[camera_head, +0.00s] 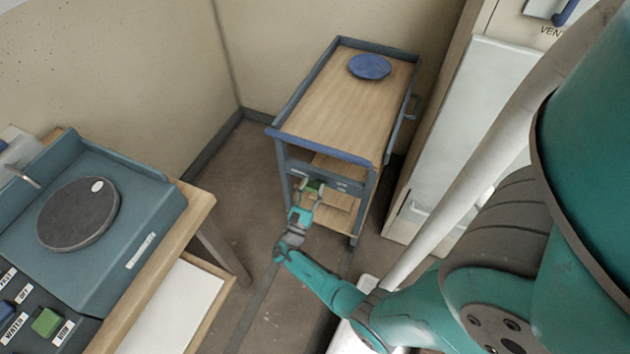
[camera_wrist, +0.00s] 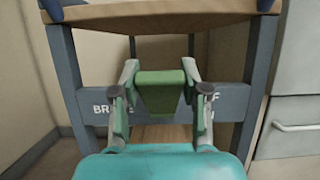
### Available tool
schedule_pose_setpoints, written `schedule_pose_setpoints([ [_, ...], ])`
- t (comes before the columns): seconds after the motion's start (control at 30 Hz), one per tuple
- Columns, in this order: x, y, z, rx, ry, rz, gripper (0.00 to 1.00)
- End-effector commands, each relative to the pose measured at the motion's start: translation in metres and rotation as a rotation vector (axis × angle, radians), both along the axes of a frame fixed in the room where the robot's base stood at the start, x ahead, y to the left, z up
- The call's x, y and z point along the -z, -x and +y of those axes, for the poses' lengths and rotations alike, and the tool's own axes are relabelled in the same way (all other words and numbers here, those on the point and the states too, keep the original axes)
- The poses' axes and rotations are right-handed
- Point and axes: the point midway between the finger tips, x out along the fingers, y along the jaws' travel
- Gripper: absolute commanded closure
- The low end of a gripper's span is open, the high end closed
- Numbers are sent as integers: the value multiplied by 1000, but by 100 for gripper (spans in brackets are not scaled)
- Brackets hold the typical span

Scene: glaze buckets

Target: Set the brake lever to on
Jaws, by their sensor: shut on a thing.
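The brake lever has a green handle (camera_wrist: 160,92) at the middle of a blue-grey crossbar (camera_wrist: 229,100) on the near end of the cart. The crossbar's lettering is partly covered by my fingers; "BR" shows on the left and an "F" on the right. My gripper (camera_wrist: 161,90) is shut on the green handle, with one finger on each side of it. In the head view, my gripper (camera_head: 306,200) reaches the cart's front end, and the green handle (camera_head: 315,186) shows small between the fingers. The lever's pivot is hidden.
The cart (camera_head: 330,110) has a wooden top with a blue disc (camera_head: 369,66) on it. A bench with a round wheel (camera_head: 78,213) and labelled buttons stands at the left. A pale cabinet (camera_head: 478,120) stands right of the cart. Floor is clear between bench and cart.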

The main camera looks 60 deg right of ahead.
Motion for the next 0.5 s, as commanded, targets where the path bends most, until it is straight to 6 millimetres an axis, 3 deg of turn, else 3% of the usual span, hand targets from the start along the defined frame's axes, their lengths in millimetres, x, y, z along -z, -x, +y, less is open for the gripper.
schedule_pose_setpoints([
  [0.5, 41, 2, 20, -1, -10, 7, 100],
])
